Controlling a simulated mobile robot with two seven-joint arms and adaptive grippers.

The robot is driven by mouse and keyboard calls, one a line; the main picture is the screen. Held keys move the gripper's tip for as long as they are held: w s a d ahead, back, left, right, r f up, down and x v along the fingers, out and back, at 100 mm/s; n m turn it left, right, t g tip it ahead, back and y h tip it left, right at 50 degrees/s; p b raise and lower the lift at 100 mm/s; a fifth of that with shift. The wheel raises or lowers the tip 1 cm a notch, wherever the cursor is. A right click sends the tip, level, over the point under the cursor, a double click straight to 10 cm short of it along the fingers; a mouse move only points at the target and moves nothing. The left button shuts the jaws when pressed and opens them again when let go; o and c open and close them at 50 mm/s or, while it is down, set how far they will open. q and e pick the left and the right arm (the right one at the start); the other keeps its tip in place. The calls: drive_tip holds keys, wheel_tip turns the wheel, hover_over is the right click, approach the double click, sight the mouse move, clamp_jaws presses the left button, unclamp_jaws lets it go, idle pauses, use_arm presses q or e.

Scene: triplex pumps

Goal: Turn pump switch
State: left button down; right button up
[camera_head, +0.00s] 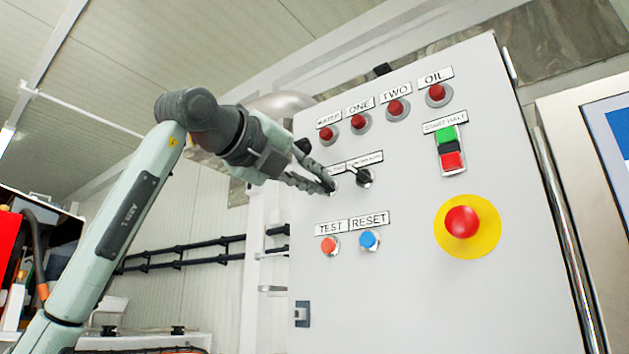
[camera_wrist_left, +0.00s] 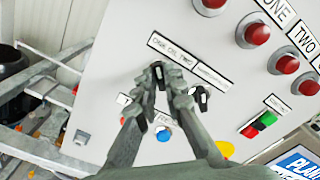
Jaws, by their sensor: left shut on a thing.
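A grey control panel (camera_head: 400,290) carries a middle row of two black rotary switches under white labels. My left gripper (camera_head: 328,184) reaches the left one from the left side. In the left wrist view the left gripper (camera_wrist_left: 160,88) has its fingers shut on that left black switch (camera_wrist_left: 157,70), whose knob shows between the fingertips. In the head view the fingertips mostly hide this switch. The right black switch (camera_head: 364,178) stands free beside the fingers, and also shows in the left wrist view (camera_wrist_left: 202,97). My right gripper is in neither view.
Red lamps (camera_head: 358,123) line the panel above. The orange test button (camera_head: 328,246) and blue reset button (camera_head: 369,240) sit below. A green and red start/halt switch (camera_head: 450,150) and a red emergency button (camera_head: 462,222) on a yellow disc are at right.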

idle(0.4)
use_arm(q)
drive_tip(key=c, duration=1.6)
unclamp_jaws()
drive_tip(key=v, duration=1.2)
